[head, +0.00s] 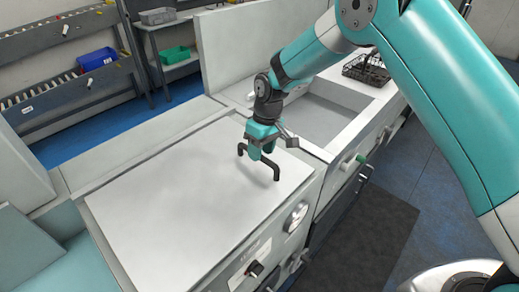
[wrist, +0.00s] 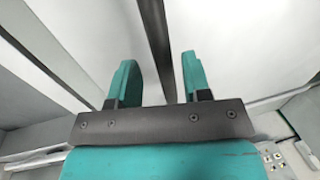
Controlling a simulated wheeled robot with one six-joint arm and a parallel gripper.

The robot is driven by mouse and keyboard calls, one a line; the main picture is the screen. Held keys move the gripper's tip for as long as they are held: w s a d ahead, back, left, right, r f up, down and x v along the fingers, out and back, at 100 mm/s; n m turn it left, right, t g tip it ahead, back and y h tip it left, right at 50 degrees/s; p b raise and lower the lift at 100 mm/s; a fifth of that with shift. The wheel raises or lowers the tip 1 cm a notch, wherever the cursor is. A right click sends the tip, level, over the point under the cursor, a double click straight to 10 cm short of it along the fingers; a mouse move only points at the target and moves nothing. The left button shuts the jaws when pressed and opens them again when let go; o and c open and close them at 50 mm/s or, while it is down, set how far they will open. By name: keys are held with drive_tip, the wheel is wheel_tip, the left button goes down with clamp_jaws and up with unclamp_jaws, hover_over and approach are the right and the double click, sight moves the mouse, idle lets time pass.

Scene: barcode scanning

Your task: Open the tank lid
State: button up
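The tank lid (head: 165,215) is a broad pale panel lying flat and closed over the tank in the head view. A dark bar handle (head: 275,172) stands near its far right corner. My gripper (head: 261,155) points down at this handle from above. In the wrist view, the two teal fingers of my gripper (wrist: 158,62) are apart, and the dark handle bar (wrist: 153,35) runs between them with gaps visible on both sides. Whether either finger touches the bar is hidden from the head view.
A sink basin (head: 315,118) lies beyond the lid, with a black wire basket (head: 367,70) past it. The front panel has a round dial (head: 297,217) and a dark knob (head: 255,268). A dark mat (head: 365,245) covers clear floor. Shelves with a blue bin (head: 97,60) stand behind.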

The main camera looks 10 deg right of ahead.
wheel_tip(320, 180, up, 17)
drive_tip(key=w+d+b, duration=0.1)
drive_tip(key=d+b, duration=0.1)
drive_tip(key=shift+w+d, duration=0.3)
drive_tip(key=shift+w, duration=0.1)
drive_tip(key=shift+r, duration=0.1)
drive_tip(key=s+d+r+y, duration=0.1)
drive_tip(key=s+d, duration=0.2)
drive_tip(key=s, duration=1.2)
drive_tip(key=s+d+r+m+t+y, duration=0.1)
drive_tip(key=s+d+r, duration=0.1)
drive_tip(key=s, duration=1.2)
drive_tip(key=shift+s+d+y, duration=0.3)
drive_tip(key=shift+s+d, duration=0.05)
drive_tip(key=shift+d, duration=0.05)
